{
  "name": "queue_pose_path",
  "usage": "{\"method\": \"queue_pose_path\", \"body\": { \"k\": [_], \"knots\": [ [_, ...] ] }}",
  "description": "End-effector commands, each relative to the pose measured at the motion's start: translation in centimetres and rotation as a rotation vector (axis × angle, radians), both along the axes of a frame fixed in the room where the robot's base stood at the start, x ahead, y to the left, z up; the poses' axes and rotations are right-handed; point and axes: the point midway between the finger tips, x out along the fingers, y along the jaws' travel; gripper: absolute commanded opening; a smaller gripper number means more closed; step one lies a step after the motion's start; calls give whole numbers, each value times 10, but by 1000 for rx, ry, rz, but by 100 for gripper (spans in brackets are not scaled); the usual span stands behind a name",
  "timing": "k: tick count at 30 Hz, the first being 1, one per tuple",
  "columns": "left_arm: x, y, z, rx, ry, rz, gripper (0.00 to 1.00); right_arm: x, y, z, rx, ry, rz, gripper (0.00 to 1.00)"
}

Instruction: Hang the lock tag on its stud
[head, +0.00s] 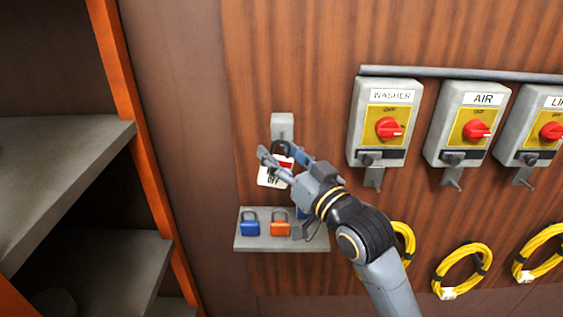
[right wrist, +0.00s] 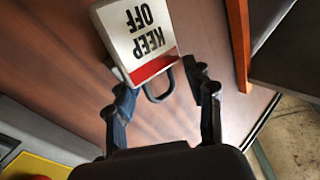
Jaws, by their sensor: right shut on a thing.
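The lock tag (head: 273,177) is a white plate with a red band, a dark loop and the words KEEP OFF. It hangs tilted by the wooden panel, just below a small grey bracket (head: 282,125). In the right wrist view the tag (right wrist: 137,35) and its grey loop are close to the fingers. My right gripper (head: 277,160) is shut on the lock tag. The stud itself cannot be made out, and whether the loop is around it cannot be told. My left gripper is not in view.
A grey shelf (head: 282,244) below holds a blue padlock (head: 250,224) and an orange padlock (head: 280,225). Switch boxes, including WASHER (head: 384,122) and AIR (head: 470,122), are to the right. Yellow cable coils (head: 463,270) hang below. An orange-edged rack (head: 130,110) stands at left.

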Motion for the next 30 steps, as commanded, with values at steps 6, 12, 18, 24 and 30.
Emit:
{"method": "queue_pose_path", "body": {
  "k": [6,12,18,24,30],
  "knots": [
    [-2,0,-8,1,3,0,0,13,0,-2,1,-2,0,22],
    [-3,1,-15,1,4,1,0,25,0,-3,1,-2,0,22],
    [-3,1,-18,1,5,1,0,37,0,-4,1,0,-1,22],
    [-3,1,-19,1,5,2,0,44,0,-7,1,0,0,22],
    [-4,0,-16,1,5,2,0,47,-1,-9,1,1,-1,22]
  ]
}}
